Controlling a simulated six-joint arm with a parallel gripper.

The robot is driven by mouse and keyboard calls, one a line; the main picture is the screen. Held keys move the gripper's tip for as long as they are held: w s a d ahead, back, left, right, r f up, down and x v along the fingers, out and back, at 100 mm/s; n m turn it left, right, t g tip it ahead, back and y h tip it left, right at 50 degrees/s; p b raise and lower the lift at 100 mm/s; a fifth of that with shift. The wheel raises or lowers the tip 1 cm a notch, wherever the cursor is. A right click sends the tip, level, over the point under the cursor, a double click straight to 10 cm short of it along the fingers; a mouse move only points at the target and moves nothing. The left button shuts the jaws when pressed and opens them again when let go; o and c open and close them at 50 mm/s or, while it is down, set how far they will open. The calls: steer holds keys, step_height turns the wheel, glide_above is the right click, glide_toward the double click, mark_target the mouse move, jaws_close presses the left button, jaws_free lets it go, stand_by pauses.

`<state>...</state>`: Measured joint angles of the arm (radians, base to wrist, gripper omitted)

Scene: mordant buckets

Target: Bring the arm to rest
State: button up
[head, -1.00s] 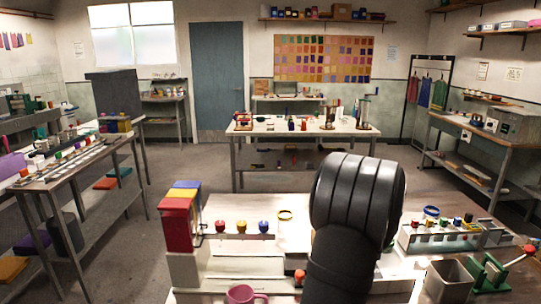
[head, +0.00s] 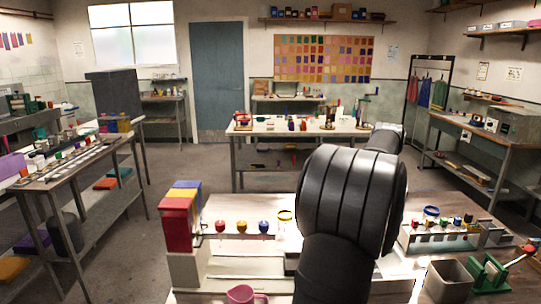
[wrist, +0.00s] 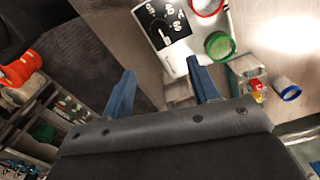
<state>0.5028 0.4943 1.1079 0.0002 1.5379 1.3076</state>
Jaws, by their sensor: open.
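My arm (head: 350,200) stands dark and ribbed over the near bench in the head view, with a further link reaching away to the upper right. My gripper is not clearly seen there. In the wrist view my gripper (wrist: 161,65) shows two blue fingers spread wide apart, with nothing held between them. Beyond the fingertips are a bench edge and a white panel with a black dial face (wrist: 163,28). A green-rimmed cup (wrist: 219,46) lies past the right finger; the finger looks apart from it, though depth is hard to judge.
The near bench holds a red block (head: 177,228), several small colored pots, a pink mug (head: 246,294), a grey bin (head: 448,282) and a green stand (head: 490,272). A rack of vials (head: 440,236) stands right of my arm. Open floor lies beyond the bench.

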step_height(320, 180, down, 16)
steer(key=shift+f, duration=0.15)
steer(key=n, duration=0.4)
steer(key=shift+w+n, duration=0.1)
steer(key=shift+n, duration=0.2)
steer(key=n, duration=0.4)
steer(key=shift+n, duration=0.3)
steer(key=n, duration=0.4)
steer(key=shift+w+a, duration=0.1)
steer(key=n, duration=0.4)
steer(key=shift+n, duration=0.3)
